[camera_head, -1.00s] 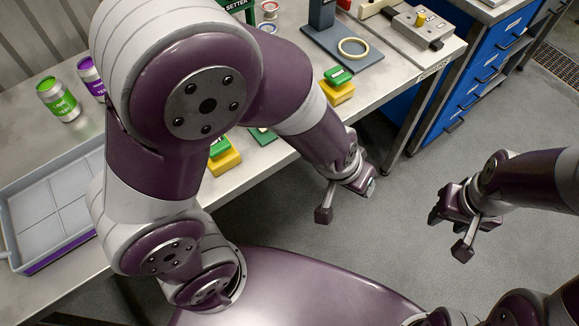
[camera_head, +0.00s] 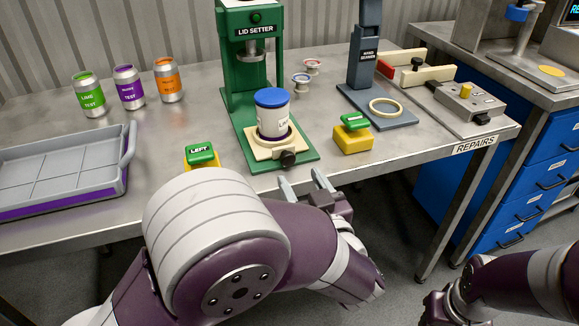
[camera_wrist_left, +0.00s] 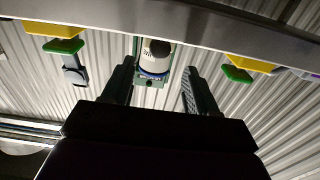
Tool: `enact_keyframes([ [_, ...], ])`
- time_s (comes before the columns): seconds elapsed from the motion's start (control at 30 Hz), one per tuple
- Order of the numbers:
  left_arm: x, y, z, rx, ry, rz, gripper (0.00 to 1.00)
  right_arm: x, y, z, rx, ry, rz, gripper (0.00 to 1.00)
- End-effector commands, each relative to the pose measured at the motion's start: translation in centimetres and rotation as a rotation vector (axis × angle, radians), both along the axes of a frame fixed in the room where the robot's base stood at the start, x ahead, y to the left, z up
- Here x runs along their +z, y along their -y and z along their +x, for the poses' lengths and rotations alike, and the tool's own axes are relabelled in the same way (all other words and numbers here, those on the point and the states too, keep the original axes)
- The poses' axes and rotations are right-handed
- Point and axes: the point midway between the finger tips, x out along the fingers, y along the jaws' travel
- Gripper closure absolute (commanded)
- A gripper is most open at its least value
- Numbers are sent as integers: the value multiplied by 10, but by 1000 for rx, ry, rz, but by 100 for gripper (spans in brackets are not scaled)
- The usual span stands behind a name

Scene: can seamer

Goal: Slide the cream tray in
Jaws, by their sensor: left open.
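The cream tray (camera_head: 262,150) lies on the green base of the lid setter (camera_head: 252,60), at its front, with a dark round knob (camera_head: 288,158) on its front side. A white can with a blue lid (camera_head: 272,112) stands upright on the tray, in front of the setter's head. My left gripper (camera_head: 303,182) is open and empty at the table's front edge, just short of the knob and apart from it. In the left wrist view its fingers (camera_wrist_left: 159,70) are spread, with the can (camera_wrist_left: 153,62) seen between them. My right gripper (camera_head: 437,306) is low at the right; its fingers are unclear.
Yellow blocks with green tops, one marked LEFT (camera_head: 201,156) and another (camera_head: 353,134), flank the setter. A grey tray (camera_head: 60,165) and several cans (camera_head: 130,88) stand at left. A grey press with a cream ring (camera_head: 386,107) stands at right.

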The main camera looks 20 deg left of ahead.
Motion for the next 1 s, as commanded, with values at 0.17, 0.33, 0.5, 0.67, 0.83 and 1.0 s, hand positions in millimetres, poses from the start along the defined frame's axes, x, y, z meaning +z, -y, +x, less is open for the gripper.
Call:
enact_keyframes([
  [0.17, -3, -24, 34, 4, 2, -2, 42, -13, 0, 0, 0, 0, 0, 57],
  [0.33, -1, -35, 51, 1, 1, -3, 42, -16, 0, 0, 0, 0, 0, 57],
  [0.5, 0, -38, 57, -3, 0, -2, 42, -17, 0, 0, 0, 0, 0, 57],
  [0.67, 0, -38, 57, -3, 0, -2, 42, -16, 0, 0, 0, 0, 0, 57],
  [0.83, 0, -38, 57, -3, 0, -2, 84, -16, 0, 0, 0, 0, 0, 57],
  [1.0, 0, -38, 57, -2, 0, -2, 100, -16, 0, 0, 0, 0, 0, 57],
])
